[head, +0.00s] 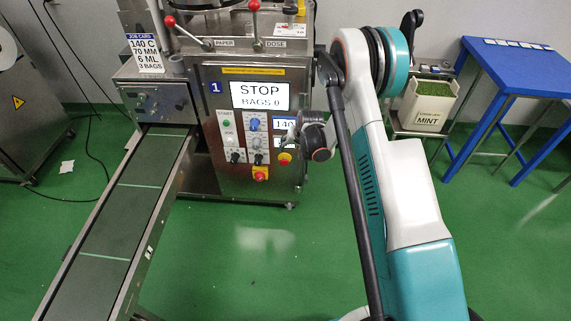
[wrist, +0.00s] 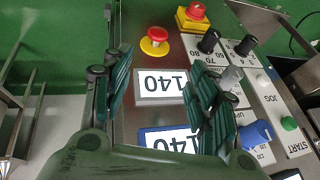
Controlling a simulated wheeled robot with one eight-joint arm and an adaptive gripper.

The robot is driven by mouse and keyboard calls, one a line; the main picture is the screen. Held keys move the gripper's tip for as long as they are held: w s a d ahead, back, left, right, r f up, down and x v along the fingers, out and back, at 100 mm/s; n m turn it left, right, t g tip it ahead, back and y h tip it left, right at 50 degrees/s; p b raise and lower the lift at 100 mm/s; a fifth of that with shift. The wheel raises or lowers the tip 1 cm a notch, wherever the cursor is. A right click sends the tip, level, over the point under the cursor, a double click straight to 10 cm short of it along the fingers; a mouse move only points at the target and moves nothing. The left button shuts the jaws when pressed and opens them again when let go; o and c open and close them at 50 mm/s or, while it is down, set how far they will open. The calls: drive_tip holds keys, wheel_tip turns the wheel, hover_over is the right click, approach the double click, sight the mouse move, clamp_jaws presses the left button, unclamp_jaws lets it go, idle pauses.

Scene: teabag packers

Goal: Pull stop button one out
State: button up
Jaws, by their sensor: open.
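The machine marked 1 has a front panel (head: 212,150) whose screen (head: 260,95) reads STOP, BAGS 0. Two red buttons sit low on it. One is a red mushroom button on a round yellow disc (head: 284,157), also in the wrist view (wrist: 155,38). The other is a red button on a square yellow block (head: 260,173), also in the wrist view (wrist: 195,12). I cannot tell which is stop button one, or whether either is pressed in. My gripper (wrist: 158,66) is open and empty, facing the panel near the 140 display, with the disc-backed button beyond its fingertips.
A green start button (head: 226,124), a blue knob (head: 253,124) and black knobs (head: 236,156) crowd the panel. A conveyor (head: 120,212) runs out at the left. A blue table (head: 505,68) and a MINT bin (head: 425,118) stand right. Green floor in front is clear.

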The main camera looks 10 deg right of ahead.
sight(285, 163)
drive_tip(key=b+x, duration=0.1)
drive_tip(key=x, duration=0.4)
drive_tip(key=b+x, duration=0.2)
drive_tip(key=x, duration=0.3)
drive_tip(key=s+b+x, duration=0.1)
drive_tip(key=x, duration=0.4)
drive_tip(key=shift+w+f+b, duration=0.1)
drive_tip(key=shift+f+b, duration=0.3)
drive_tip(key=shift+f, duration=0.1)
